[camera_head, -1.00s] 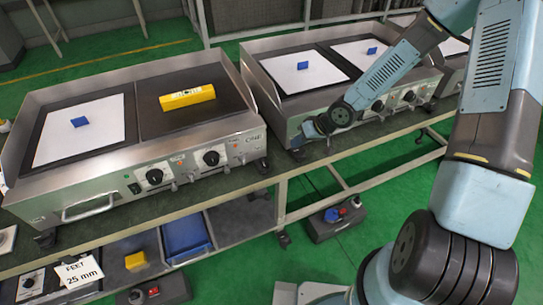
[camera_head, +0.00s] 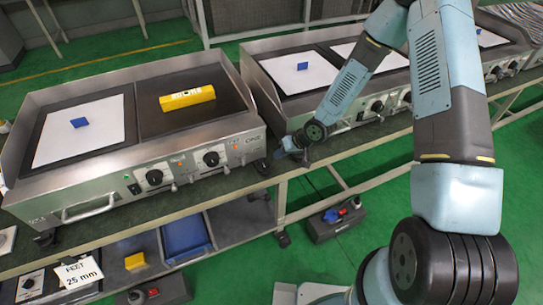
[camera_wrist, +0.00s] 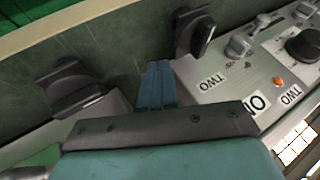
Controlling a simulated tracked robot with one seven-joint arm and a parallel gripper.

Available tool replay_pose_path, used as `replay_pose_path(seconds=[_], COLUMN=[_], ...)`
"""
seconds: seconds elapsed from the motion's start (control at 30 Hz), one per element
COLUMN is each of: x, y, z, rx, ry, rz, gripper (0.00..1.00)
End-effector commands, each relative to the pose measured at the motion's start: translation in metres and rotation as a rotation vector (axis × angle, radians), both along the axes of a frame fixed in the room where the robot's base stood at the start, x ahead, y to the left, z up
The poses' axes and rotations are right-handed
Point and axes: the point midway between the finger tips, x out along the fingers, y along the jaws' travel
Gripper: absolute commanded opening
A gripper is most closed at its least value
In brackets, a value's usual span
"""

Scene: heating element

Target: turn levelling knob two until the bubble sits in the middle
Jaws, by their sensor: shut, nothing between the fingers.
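The yellow level (camera_head: 187,98) lies on the dark right-hand plate of the left griddle (camera_head: 75,210); its bubble is too small to read. My gripper (camera_head: 284,149) is near that griddle's front right corner, in the gap before the neighbouring griddle. In the wrist view my gripper (camera_wrist: 156,68) shows as two blue fingers, shut and empty, over the dark bench top. A black knob (camera_wrist: 194,30) is by the panel marked TWO (camera_wrist: 207,82), to the right of the fingers and apart from them. Another black knob (camera_wrist: 72,88) is to their left.
The neighbouring griddle (camera_head: 262,52) stands close on the right, under my arm. A lower shelf holds a blue tray (camera_head: 185,238), a yellow block (camera_head: 135,260) and a card reading FEET 25 mm (camera_head: 78,272). A box with red and blue parts (camera_head: 338,217) sits on the green floor.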

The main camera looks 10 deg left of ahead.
Motion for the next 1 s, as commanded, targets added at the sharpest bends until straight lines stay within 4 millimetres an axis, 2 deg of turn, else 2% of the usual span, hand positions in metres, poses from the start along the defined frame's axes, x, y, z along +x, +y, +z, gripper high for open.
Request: replay_pose_path(seconds=[0.33, 1.0], x=[-0.014, -0.019], y=[0.027, 0.038], z=[0.002, 0.002], rx=[0.000, 0.001], ry=[-0.002, 0.000], rz=[0.002, 0.018], gripper=[0.00, 0.00])
